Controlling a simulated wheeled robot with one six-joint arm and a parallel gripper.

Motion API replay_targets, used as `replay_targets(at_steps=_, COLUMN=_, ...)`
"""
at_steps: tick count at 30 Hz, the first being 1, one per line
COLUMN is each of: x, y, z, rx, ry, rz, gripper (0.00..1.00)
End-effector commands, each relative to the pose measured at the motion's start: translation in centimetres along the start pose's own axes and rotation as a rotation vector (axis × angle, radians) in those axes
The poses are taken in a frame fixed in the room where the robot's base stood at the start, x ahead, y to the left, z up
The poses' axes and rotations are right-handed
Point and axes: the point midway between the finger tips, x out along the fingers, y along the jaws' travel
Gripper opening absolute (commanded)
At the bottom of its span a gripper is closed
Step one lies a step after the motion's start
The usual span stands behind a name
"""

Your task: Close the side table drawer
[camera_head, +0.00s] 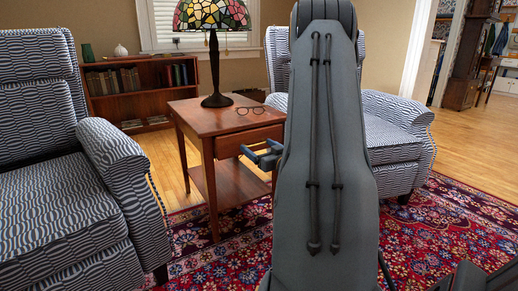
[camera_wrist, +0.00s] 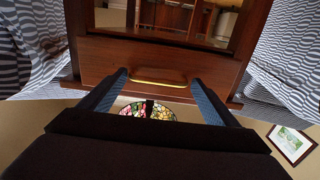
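The wooden side table (camera_head: 196,121) stands between two armchairs. Its drawer (camera_head: 246,139) faces my arm; how far it stands out from the table is hard to tell. In the wrist view, which looks upside down, the drawer front (camera_wrist: 105,59) spans the middle, with a brass-coloured handle (camera_wrist: 160,84). My gripper (camera_wrist: 159,80) is open, its two blue-grey fingers on either side of the handle, with nothing held between them. In the head view my gripper (camera_head: 263,154) is just in front of the drawer; contact is unclear. My arm hides the right side.
A stained-glass lamp (camera_head: 215,92) and eyeglasses (camera_head: 251,110) are on the tabletop. Striped armchairs stand at left (camera_head: 60,190) and right (camera_head: 395,135). A low bookcase (camera_head: 140,85) is behind. A red patterned rug (camera_head: 440,230) covers the floor in front.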

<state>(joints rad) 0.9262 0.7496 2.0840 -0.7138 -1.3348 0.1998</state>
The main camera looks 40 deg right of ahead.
Motion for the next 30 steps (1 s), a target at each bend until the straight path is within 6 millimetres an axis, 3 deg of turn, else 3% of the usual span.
replay_targets(at_steps=1, x=0.0, y=0.0, z=0.0, rx=0.000, ry=0.000, rz=0.000, gripper=0.74)
replay_targets(at_steps=8, x=0.0, y=-0.1, z=0.0, rx=0.000, ry=0.000, rz=-0.001, gripper=0.37)
replay_targets(at_steps=11, x=0.4, y=-0.1, z=0.0, rx=-0.001, ry=0.000, rz=-0.002, gripper=0.37)
replay_targets(at_steps=18, x=3.9, y=-0.1, z=-0.1, rx=-0.001, ry=0.001, rz=-0.004, gripper=0.36)
replay_targets(at_steps=27, x=4.5, y=-0.3, z=-0.1, rx=-0.002, ry=0.001, rz=-0.006, gripper=0.37)
replay_targets(at_steps=28, x=4.5, y=-0.3, z=-0.1, rx=-0.002, ry=0.002, rz=-0.006, gripper=0.79)
replay_targets(at_steps=30, x=4.5, y=-0.3, z=-0.1, rx=-0.002, ry=0.001, rz=-0.006, gripper=0.84)
